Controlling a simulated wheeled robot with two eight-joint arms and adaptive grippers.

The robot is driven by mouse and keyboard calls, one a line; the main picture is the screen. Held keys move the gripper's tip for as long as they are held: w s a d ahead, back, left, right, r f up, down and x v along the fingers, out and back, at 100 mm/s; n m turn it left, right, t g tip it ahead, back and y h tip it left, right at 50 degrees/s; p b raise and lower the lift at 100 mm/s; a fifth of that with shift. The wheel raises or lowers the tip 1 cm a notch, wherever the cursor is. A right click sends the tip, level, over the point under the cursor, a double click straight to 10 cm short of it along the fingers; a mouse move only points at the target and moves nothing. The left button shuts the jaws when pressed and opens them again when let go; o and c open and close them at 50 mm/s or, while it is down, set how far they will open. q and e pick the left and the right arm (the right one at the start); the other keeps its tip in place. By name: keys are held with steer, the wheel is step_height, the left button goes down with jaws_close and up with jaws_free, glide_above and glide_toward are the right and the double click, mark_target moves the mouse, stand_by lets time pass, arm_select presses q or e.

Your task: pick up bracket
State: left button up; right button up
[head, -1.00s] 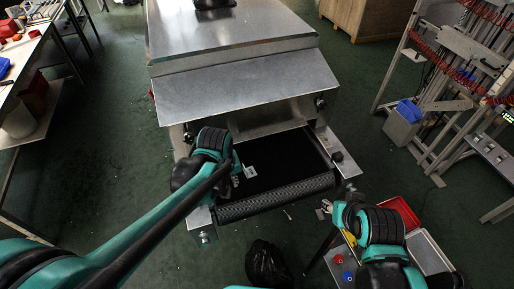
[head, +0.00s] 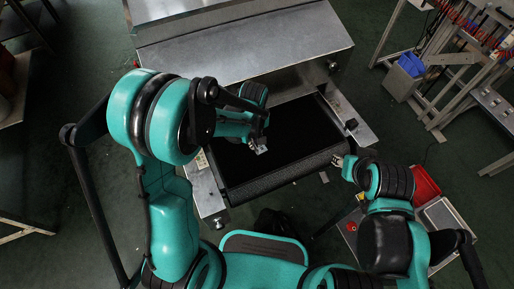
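The bracket (head: 262,150) is a small light-grey metal piece at the left part of the black conveyor belt (head: 297,140) in the head view. My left gripper (head: 257,140) is right over it from behind and the left, with its tips at or very near the bracket. The fingers are small and partly hidden by the wrist, so I cannot tell whether they grip it. My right gripper (head: 340,161) is at the right front corner of the belt, away from the bracket. Its finger opening is too small to make out.
The dryer's metal hood (head: 240,58) rises behind the belt. A front roller (head: 285,178) edges the belt. A red bin (head: 425,184) and a grey tray (head: 443,215) stand at the right near my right arm. A metal rack (head: 465,80) is at the far right.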

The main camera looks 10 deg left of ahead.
arm_select(q)
step_height(320, 180, down, 3)
steer(key=shift+r+b, duration=0.2)
steer(key=shift+b, duration=0.15)
jaws_close()
steer(key=shift+r, duration=0.15)
